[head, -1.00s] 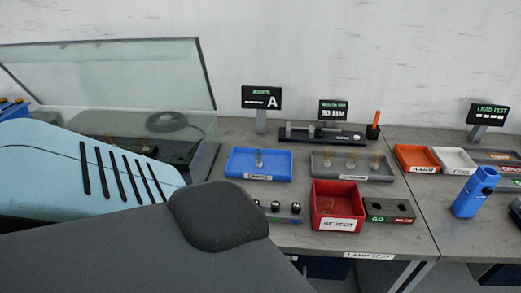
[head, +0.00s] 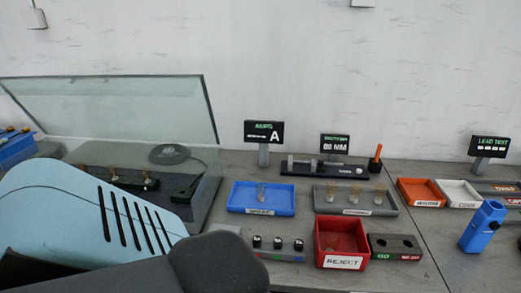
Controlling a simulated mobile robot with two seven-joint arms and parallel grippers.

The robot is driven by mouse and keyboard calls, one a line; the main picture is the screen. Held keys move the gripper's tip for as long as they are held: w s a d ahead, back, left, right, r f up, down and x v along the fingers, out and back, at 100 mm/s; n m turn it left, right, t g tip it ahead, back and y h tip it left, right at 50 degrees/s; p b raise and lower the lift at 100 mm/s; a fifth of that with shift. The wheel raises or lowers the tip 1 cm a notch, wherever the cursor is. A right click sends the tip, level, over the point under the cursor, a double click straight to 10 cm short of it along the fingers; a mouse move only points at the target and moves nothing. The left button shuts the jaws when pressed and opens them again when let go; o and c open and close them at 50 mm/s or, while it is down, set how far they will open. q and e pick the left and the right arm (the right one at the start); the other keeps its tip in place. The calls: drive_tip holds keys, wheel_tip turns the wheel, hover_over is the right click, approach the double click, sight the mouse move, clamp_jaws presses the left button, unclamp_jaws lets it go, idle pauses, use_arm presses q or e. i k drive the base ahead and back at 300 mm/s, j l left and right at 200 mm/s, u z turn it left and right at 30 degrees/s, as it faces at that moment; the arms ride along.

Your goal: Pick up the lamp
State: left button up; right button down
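A small clear lamp-like piece (head: 262,191) stands upright in the blue tray (head: 240,208) near the middle of the bench. Several amber-topped lamp-like pieces (head: 355,193) stand in the grey tray (head: 325,205) to its right. More amber-topped pieces (head: 147,180) stand on a dark fixture behind the glass at the left. I cannot tell which one is the lamp named. Neither gripper shows. Large light blue and dark grey parts, apparently of my own body, fill the lower left and hide part of the bench.
A red reject bin (head: 341,262) and a dark go block (head: 395,247) stand at the front. A glass screen (head: 120,105) rises at the left. A dark gauge (head: 325,169) sits behind the trays. A blue handheld device (head: 483,226) stands at the right, near orange (head: 421,201) and white trays.

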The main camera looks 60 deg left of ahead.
sight(260, 187)
drive_tip(key=u, duration=1.15)
